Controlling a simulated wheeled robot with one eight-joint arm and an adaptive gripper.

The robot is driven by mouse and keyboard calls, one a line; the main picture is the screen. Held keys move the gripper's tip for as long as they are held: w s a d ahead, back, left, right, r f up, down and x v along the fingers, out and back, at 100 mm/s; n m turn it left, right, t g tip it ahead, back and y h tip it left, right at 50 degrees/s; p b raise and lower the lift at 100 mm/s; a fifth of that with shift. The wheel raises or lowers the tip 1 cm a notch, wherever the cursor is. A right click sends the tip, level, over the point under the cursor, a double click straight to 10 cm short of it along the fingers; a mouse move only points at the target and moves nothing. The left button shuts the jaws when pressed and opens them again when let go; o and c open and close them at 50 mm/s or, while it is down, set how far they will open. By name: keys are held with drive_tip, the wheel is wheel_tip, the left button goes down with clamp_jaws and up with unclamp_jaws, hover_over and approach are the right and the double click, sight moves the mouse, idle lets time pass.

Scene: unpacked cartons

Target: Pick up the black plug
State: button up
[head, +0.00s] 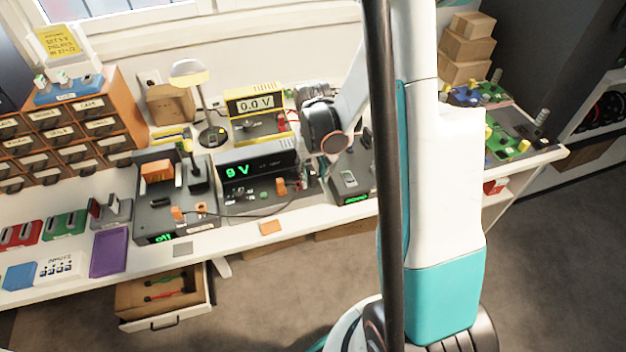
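I cannot pick out a black plug for certain. A black upright piece (197,182) stands on the left dark device (150,222); whether it is a plug or a lever is unclear. Orange plug-like pieces (281,187) sit at the front of the 9 V unit (235,170), with a thin dark cable running left from there. The end of my arm, with a dark round joint (324,126), is over the bench by the 9 V unit and the 0.0 V meter (253,102). My gripper's fingers cannot be made out, so any hold is hidden.
A desk lamp (190,75) stands behind the devices. An open drawer (165,297) juts out below the bench. My arm hides part of the bench's right side.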

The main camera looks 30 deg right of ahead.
sight(313, 172)
drive_tip(key=shift+c, duration=0.3)
drive_tip(key=c, duration=0.8)
drive_tip(key=shift+r, duration=0.2)
wheel_tip(313, 172, up, 20)
drive_tip(key=p, duration=0.7)
drive_tip(key=shift+f, duration=0.1)
drive_tip(key=shift+w, duration=0.1)
